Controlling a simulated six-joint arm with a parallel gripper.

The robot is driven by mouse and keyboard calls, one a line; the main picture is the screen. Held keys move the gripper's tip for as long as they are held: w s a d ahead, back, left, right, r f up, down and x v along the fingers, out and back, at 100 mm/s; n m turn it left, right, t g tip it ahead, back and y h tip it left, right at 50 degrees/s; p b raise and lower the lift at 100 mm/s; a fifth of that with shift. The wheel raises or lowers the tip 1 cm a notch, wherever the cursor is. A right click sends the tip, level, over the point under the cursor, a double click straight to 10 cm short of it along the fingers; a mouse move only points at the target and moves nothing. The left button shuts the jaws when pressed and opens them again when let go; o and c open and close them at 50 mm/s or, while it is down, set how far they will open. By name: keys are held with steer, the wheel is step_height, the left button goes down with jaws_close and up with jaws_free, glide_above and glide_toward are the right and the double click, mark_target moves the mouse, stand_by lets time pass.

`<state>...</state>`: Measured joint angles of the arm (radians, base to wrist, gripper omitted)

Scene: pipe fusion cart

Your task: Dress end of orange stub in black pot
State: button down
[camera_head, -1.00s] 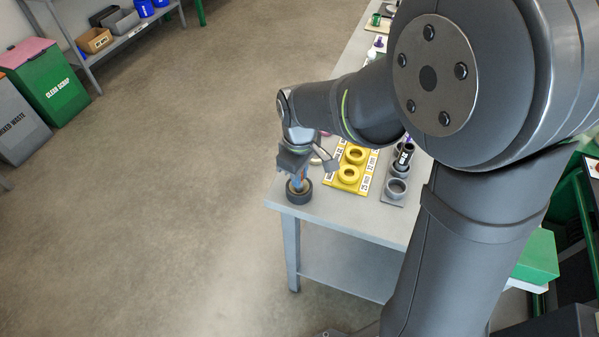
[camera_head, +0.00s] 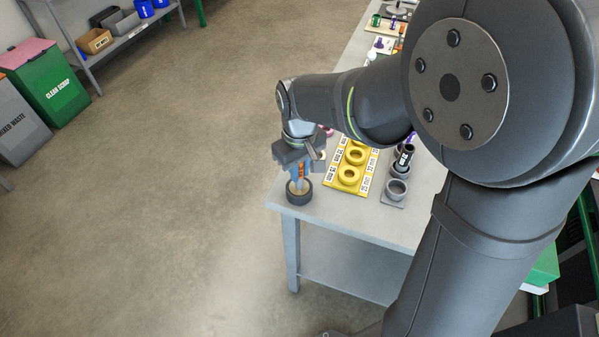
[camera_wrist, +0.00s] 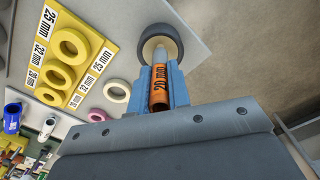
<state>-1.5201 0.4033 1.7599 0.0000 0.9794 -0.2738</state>
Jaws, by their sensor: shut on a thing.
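The black pot (camera_head: 299,197) is a short dark ring with a tan inside, near the table's front left corner. It also shows at the top of the wrist view (camera_wrist: 174,36). My gripper (camera_wrist: 162,92) is shut on the orange stub (camera_wrist: 159,84), which is marked 20 mm and has a grey end. The stub (camera_head: 302,171) points down toward the pot, and in the wrist view its grey end overlaps the pot's opening. I cannot tell whether the end touches the pot's inside.
A yellow board (camera_head: 334,185) with yellow rings and size labels lies right of the pot. A pink ring (camera_wrist: 117,91) lies nearby. Right of the board, a grey holder (camera_head: 396,188) carries cups and a dark cylinder. The table edge is close to the pot.

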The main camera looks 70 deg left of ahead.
steer(key=shift+r, duration=1.95)
steer(key=w+d+r+m, duration=0.2)
steer(key=w+d, duration=0.2)
steer(key=w, duration=1)
steer(key=w+d+r+m, duration=0.25)
steer(key=w+d, duration=0.25)
steer(key=w, duration=0.8)
steer(key=w+d+r+m, duration=0.2)
steer(key=w+d+m, duration=0.15)
steer(key=w, duration=1.05)
steer(key=w+d+f+m, duration=0.3)
steer(key=w+d+f, duration=0.1)
steer(key=d, duration=0.4)
steer(key=w+d+f+m, duration=0.2)
steer(key=w+d+f, duration=0.15)
steer(key=d, duration=0.45)
steer(key=w+d+f+m, duration=0.3)
steer(key=w+d, duration=0.1)
steer(key=d, duration=0.3)
steer(key=s+d+f+m, duration=0.1)
steer(key=d+f+m, duration=0.3)
steer(key=d+f, duration=0.5)
steer(key=shift+d+f+m, duration=0.3)
steer(key=shift+d+f, duration=0.1)
